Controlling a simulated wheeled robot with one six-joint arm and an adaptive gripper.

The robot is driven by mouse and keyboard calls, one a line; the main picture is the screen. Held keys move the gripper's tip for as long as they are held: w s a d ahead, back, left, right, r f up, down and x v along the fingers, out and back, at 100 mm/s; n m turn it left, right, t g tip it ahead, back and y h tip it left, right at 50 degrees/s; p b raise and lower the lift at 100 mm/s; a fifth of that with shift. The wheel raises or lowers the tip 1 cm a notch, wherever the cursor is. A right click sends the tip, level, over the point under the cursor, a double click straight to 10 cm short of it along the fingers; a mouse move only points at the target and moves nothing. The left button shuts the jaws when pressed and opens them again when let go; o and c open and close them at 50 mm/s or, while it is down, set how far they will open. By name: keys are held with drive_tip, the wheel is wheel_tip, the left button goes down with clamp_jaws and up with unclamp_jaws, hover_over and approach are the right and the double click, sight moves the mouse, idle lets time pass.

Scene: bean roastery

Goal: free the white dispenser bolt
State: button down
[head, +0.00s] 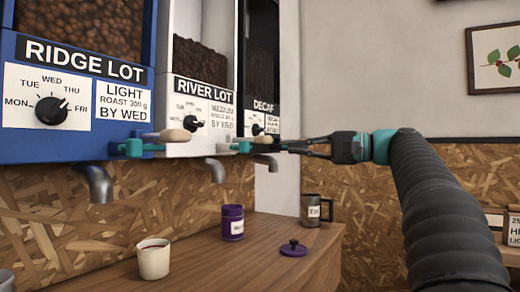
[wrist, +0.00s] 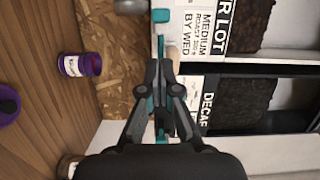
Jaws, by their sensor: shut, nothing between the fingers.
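The white dispenser (head: 203,75), labelled RIVER LOT, stands between the blue and the black one. Its teal bolt (head: 240,147) lies along its lower front, with a pale wooden knob (head: 264,139) toward its right end. In the wrist view a teal strip (wrist: 160,15) of it shows at the top, beyond the fingertips. My gripper (head: 284,147) reaches in from the right, its fingers shut and empty, near the knob's right side under the DECAF dispenser. It also shows in the wrist view (wrist: 159,64). I cannot tell whether the fingertips touch the bolt; they partly hide this area.
The blue dispenser (head: 75,50) has a similar teal bolt (head: 130,147). Metal spouts (head: 216,170) hang below the dispensers. The wooden counter (head: 200,265) holds a cream cup (head: 153,262), a purple tin (head: 232,223), a purple lid (head: 293,249) and a mug (head: 317,211).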

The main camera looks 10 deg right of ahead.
sight(247, 148)
drive_tip(key=shift+s+d+g, duration=0.3)
drive_tip(key=shift+s+d, duration=0.15)
drive_tip(key=shift+a, duration=0.1)
drive_tip(key=x, duration=1)
drive_tip(key=shift+s+r, duration=0.1)
drive_tip(key=shift+s, duration=0.05)
